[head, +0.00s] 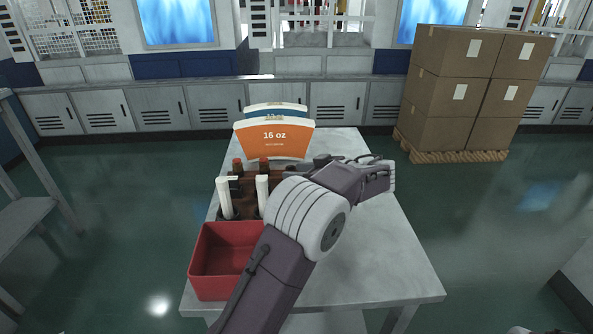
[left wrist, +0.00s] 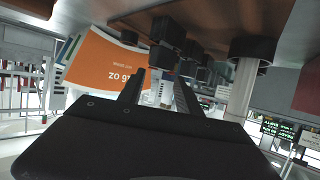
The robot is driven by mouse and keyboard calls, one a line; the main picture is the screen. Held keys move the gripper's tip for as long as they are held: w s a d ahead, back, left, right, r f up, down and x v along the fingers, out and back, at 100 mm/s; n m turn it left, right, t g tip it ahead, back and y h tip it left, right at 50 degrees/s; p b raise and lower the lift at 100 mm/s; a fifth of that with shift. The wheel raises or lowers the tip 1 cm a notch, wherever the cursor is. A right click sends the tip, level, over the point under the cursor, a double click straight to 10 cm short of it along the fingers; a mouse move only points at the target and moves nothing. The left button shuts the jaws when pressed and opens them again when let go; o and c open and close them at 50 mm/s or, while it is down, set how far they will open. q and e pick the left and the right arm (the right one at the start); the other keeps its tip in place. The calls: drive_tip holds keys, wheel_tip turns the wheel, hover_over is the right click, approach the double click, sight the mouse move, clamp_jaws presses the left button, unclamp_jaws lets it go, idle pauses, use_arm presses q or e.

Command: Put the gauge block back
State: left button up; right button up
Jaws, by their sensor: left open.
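My left gripper (head: 292,171) is open over the table, pointing left toward a brown rack (head: 247,186). In the left wrist view its two dark fingers (left wrist: 164,88) stand apart, and that view is turned upside down. Dark blocks (left wrist: 172,42) show just beyond the fingertips, and I cannot tell whether the fingers touch them. I cannot make out for sure which piece is the gauge block. White cylinders (head: 224,198) stand at the rack's front; one also shows in the left wrist view (left wrist: 245,85). My right gripper is not in view.
A red bin (head: 215,288) stands at the table's front left. Fan-shaped cup blanks, the front one orange and marked 16 oz (head: 273,138), stand behind the rack. The table's right side (head: 395,245) is clear. Stacked cartons (head: 470,90) stand on a pallet at the back right.

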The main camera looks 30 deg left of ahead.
use_arm(q)
drive_tip(key=p+v, duration=0.2)
drive_tip(key=v, duration=0.9)
drive_tip(key=shift+d, duration=0.25)
